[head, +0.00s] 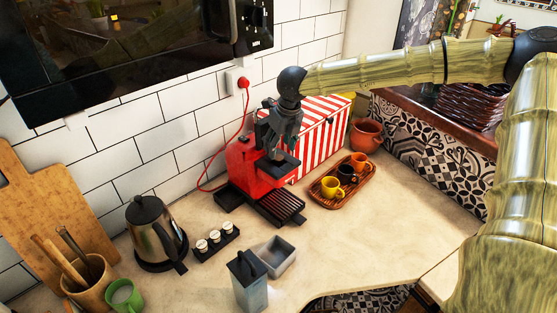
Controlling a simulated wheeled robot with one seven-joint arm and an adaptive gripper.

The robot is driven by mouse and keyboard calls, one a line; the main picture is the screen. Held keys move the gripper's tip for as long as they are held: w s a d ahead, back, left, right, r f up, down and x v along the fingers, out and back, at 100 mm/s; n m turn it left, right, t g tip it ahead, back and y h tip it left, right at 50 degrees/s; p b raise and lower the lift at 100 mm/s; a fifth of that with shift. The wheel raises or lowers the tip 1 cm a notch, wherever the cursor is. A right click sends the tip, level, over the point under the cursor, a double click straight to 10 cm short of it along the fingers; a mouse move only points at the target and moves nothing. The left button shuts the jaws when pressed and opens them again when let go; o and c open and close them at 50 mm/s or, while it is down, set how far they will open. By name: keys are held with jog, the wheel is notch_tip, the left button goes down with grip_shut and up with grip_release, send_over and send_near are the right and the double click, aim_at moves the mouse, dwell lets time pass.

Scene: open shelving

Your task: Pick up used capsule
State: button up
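My gripper (276,150) points down at the top of the red coffee machine (250,172), in front of the red-and-white striped box. Its fingers overlap the machine's upper part, and I cannot tell whether they touch it. The fingers are small and dark here, so open or shut is unclear. No used capsule can be made out at the machine; the gripper and the machine's housing hide part of that area. Several small light-topped capsules (215,237) stand in a row in a black holder (231,241) on the counter, left of the machine; I cannot tell whether they are used.
A grey open bin (280,262) and a grey-blue canister (248,285) stand at the front. A kettle (150,230) is left. A wooden tray (325,197) with cups is right of the machine, near a striped box (318,135). The counter's front right is clear.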

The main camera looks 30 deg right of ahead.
aim_at(282, 158)
jog(key=shift+s+d+f+p, duration=0.2)
jog(key=shift+s+p, duration=0.1)
jog(key=shift+s, duration=0.15)
jog(key=shift+s+d+f+p, duration=0.1)
jog(key=shift+s+f+p, duration=0.05)
jog(key=shift+s+p, duration=0.2)
jog(key=x, duration=0.3)
jog(key=shift+w+a+f+p, duration=0.15)
jog(key=shift+w+f+p, duration=0.15)
jog(key=shift+p, duration=0.1)
jog(key=shift+s+r, duration=0.15)
jog(key=shift+s, duration=0.15)
jog(key=c, duration=0.6)
jog(key=shift+f, duration=0.2)
jog(key=shift+c, duration=0.8)
